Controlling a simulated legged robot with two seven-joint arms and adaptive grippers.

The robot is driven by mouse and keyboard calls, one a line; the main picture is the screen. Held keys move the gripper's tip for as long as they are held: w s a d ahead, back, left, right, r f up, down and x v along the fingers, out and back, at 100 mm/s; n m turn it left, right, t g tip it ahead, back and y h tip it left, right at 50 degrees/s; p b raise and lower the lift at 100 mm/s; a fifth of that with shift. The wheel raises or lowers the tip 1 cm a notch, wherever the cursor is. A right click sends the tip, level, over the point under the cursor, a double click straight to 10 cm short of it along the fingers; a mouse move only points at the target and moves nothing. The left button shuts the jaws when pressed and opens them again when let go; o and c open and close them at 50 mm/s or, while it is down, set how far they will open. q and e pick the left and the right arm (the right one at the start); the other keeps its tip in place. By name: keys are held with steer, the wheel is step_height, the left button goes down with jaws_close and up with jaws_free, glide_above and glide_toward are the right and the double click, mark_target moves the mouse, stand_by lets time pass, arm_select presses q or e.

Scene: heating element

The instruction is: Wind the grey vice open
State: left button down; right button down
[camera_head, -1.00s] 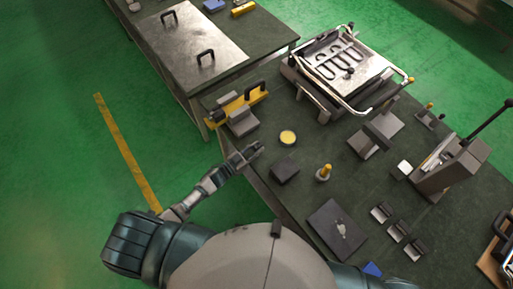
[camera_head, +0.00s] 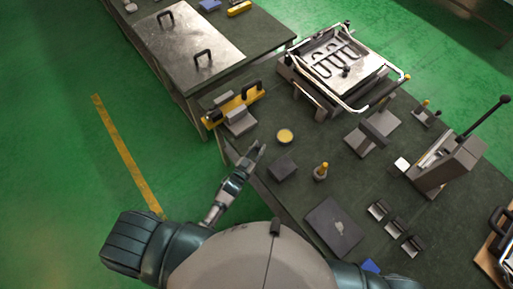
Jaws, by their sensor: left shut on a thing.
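A grey block-like fixture (camera_head: 239,121), which could be the grey vice, sits at the left edge of the workbench against a yellow piece. I cannot make out its screw or how wide its jaws stand. My left gripper (camera_head: 256,149) is at the bench's left edge, just below and right of that fixture. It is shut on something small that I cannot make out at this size. A larger grey fixture with a long black lever (camera_head: 447,165) stands at the right of the bench. My right gripper is not in view.
A heater tray with a metal frame (camera_head: 342,62) is farther back. Green floor (camera_head: 60,150) lies free at left.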

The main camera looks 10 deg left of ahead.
arm_select(q)
steer(key=shift+d+n+y, duration=0.2)
steer(key=shift+n+y, duration=0.3)
steer(key=shift+y, duration=0.2)
steer(key=c, duration=0.9)
jaws_free()
steer(key=shift+c, duration=0.2)
steer(key=v, duration=1.2)
steer(key=shift+f, duration=0.2)
